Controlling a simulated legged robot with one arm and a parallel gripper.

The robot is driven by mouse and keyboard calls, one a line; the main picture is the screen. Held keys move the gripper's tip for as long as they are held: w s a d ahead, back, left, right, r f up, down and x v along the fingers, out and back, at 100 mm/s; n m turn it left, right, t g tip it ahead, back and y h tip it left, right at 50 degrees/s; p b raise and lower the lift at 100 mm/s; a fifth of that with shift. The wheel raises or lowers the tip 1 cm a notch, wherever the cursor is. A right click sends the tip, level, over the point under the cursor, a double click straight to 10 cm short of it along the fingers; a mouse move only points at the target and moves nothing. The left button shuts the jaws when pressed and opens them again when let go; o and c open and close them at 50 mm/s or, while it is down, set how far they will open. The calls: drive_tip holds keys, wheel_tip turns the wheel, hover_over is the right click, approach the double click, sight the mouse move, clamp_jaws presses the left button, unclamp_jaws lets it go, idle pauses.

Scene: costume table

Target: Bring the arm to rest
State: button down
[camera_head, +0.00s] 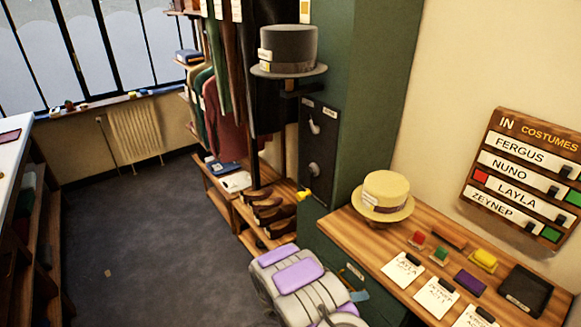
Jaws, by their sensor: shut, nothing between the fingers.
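A grey and purple part of my own arm shows at the bottom middle, in front of the green cabinet and the wooden counter. No gripper fingers can be made out in this view. The arm part appears apart from the straw hat and the cards on the counter. The lower end of the arm part is cut off by the bottom edge of the picture.
A wooden counter (440,240) at right bears a straw hat (386,192), several white cards, a yellow block (484,259) and a black tray (525,290). A grey top hat (288,48) sits high beside the green cabinet (374,95).

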drive_tip(key=s+d+r+m+g+y, duration=0.2)
drive_tip(key=s+d+r+m+g, duration=0.15)
drive_tip(key=s+r+m, duration=0.65)
drive_tip(key=s+d+r+m+g+y, duration=0.2)
drive_tip(key=s+r+m+g, duration=0.3)
drive_tip(key=r+m, duration=0.5)
drive_tip(key=s+a+r+m+y, duration=0.3)
drive_tip(key=s+a+m, duration=0.1)
drive_tip(key=s, duration=0.3)
drive_tip(key=s+a+r+m+t+y, duration=0.1)
drive_tip(key=s+a+r+m+y, duration=0.3)
drive_tip(key=s, duration=0.3)
drive_tip(key=s+a+r+m+t+y, duration=0.1)
drive_tip(key=s+a+r+m+y, duration=0.2)
drive_tip(key=s, duration=0.5)
drive_tip(key=a+r+m, duration=0.1)
drive_tip(key=a+m, duration=0.1)
drive_tip(key=a, duration=0.1)
drive_tip(key=shift+m, duration=0.4)
drive_tip(key=shift+d+t, duration=0.2)
drive_tip(key=shift+t, duration=0.05)
drive_tip(key=shift+a, duration=0.2)
drive_tip(key=shift+d, duration=0.15)
